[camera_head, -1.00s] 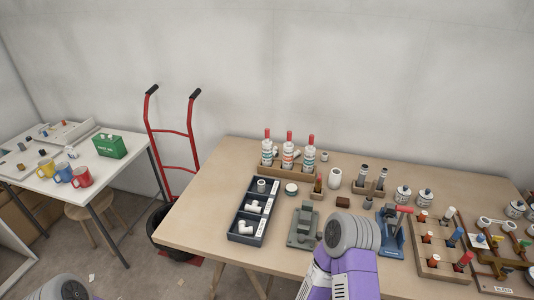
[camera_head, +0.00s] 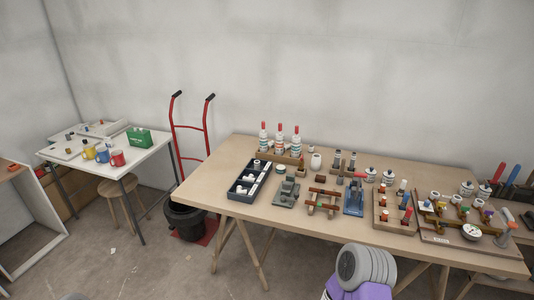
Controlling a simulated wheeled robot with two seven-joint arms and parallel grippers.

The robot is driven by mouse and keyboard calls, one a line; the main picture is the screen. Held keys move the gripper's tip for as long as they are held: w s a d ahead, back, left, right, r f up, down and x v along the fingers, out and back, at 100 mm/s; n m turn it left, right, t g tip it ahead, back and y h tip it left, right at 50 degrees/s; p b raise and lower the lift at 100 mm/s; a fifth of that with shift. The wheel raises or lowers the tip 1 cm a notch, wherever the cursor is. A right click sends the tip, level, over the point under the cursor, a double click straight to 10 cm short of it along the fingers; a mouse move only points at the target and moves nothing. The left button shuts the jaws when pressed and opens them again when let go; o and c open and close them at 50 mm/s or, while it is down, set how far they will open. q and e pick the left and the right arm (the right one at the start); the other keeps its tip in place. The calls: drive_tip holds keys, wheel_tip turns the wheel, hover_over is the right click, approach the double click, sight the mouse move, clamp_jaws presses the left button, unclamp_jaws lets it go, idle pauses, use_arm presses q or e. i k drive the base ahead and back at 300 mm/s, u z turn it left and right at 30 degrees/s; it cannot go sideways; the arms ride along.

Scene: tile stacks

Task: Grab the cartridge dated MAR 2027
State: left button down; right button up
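Three white cartridges with red tips stand upright in a wooden rack (camera_head: 283,156) at the back of the wooden table. They are the left cartridge (camera_head: 264,140), the middle cartridge (camera_head: 280,140) and the right cartridge (camera_head: 297,142). Their coloured label bands are too small to read, so I cannot tell which one is dated MAR 2027. A purple and grey link of my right arm shows at the bottom, in front of the table. Neither of my grippers is in view.
The wooden table (camera_head: 215,185) holds a dark tray (camera_head: 232,193) of white fittings, a grey tool (camera_head: 286,194), a blue tool (camera_head: 354,198) and crowded racks at the right. A red hand truck (camera_head: 190,128) and a black bucket (camera_head: 185,220) stand left of it. A white table (camera_head: 130,164) is farther left.

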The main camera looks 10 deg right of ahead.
sight(263, 135)
drive_tip(key=u, duration=0.75)
drive_tip(key=i, duration=1.05)
drive_tip(key=u, duration=0.35)
drive_tip(key=i, duration=1.3)
drive_tip(key=z, duration=0.85)
